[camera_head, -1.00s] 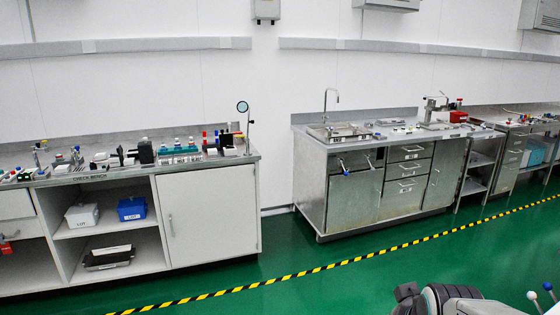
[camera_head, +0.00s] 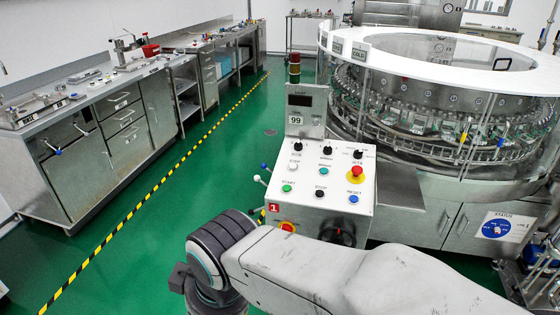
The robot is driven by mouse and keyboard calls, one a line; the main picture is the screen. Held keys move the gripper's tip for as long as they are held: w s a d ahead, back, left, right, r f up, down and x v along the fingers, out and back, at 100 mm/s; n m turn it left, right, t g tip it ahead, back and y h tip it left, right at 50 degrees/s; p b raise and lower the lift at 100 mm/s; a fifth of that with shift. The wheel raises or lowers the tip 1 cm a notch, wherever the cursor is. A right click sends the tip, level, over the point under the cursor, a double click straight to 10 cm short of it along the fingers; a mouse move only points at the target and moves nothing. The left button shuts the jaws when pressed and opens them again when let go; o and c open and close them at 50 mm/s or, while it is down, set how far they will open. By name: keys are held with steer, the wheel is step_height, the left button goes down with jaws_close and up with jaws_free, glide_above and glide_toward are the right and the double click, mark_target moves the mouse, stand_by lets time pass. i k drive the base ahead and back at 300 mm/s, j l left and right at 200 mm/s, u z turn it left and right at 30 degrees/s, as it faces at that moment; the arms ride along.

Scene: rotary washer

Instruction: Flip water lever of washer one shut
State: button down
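Washer one is the large round machine with a white ring top (camera_head: 345,45) on the right. Its control panel (camera_head: 305,215) stands in front, marked with a red "1" label. Two small levers stick out from the panel's left side: one with a blue ball (camera_head: 264,167) and one with a white ball (camera_head: 257,178). Which one is the water lever, and whether it is open or shut, I cannot tell. My arm crosses the bottom of the picture, its dark joint left of and below the panel, apart from the levers in the picture. My gripper is not visible.
A steel sink bench (camera_head: 75,130) with blue and white handles stands at the left. A yellow-black floor stripe (camera_head: 150,190) runs alongside it. The green floor (camera_head: 195,180) between bench and panel is clear. A red emergency button (camera_head: 356,171) is on the panel.

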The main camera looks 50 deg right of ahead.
mark_target(264, 166)
steer(key=z, duration=1.35)
